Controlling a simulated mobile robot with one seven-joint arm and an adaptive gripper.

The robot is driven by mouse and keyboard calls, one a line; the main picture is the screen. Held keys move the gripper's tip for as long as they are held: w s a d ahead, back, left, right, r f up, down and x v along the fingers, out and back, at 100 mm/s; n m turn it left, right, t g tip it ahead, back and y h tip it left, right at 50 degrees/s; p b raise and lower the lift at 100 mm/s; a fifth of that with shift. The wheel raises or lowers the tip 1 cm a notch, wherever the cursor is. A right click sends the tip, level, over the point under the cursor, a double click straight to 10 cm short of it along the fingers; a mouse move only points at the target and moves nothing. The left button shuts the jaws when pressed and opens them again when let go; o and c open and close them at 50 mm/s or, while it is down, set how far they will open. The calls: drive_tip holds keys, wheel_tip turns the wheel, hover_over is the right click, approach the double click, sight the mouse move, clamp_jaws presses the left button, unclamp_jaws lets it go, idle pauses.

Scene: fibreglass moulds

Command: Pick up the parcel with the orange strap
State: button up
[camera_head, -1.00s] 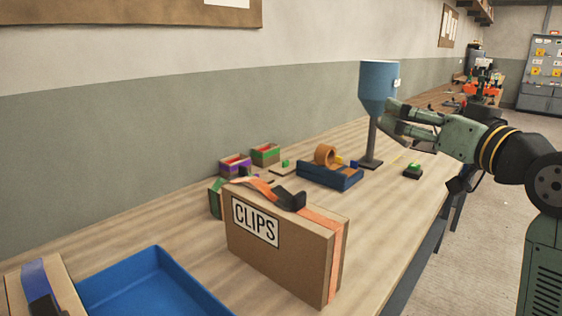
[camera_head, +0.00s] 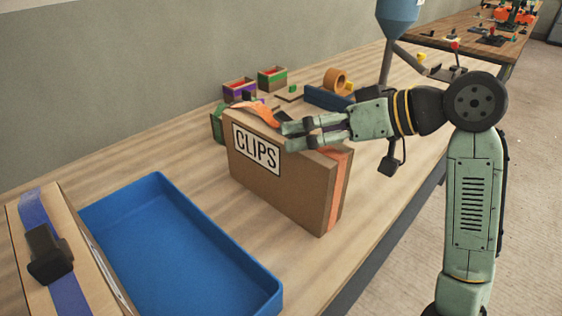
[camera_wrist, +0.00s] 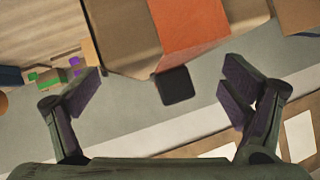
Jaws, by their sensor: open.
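The parcel is a brown cardboard box (camera_head: 275,190) labelled CLIPS, standing upright on the workbench. Its orange strap (camera_head: 336,190) runs over the top and down the right end. In the head view my gripper (camera_head: 286,136) is in front of or above the top and hides most of the black handle. The wrist view shows the orange strap (camera_wrist: 190,25) and a black block (camera_wrist: 175,86) of the parcel between my spread fingers (camera_wrist: 160,92). The jaws are open and hold nothing; contact cannot be told.
A blue tray (camera_head: 262,292) lies left of the parcel, beside another box with a blue strap (camera_head: 62,275). Bare benchtop lies in front of the parcel.

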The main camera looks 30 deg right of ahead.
sight(281, 163)
drive_tip(key=p+x, duration=0.1)
drive_tip(key=x, duration=0.3)
drive_tip(key=shift+w, duration=0.4)
drive_tip(key=c, duration=2.1)
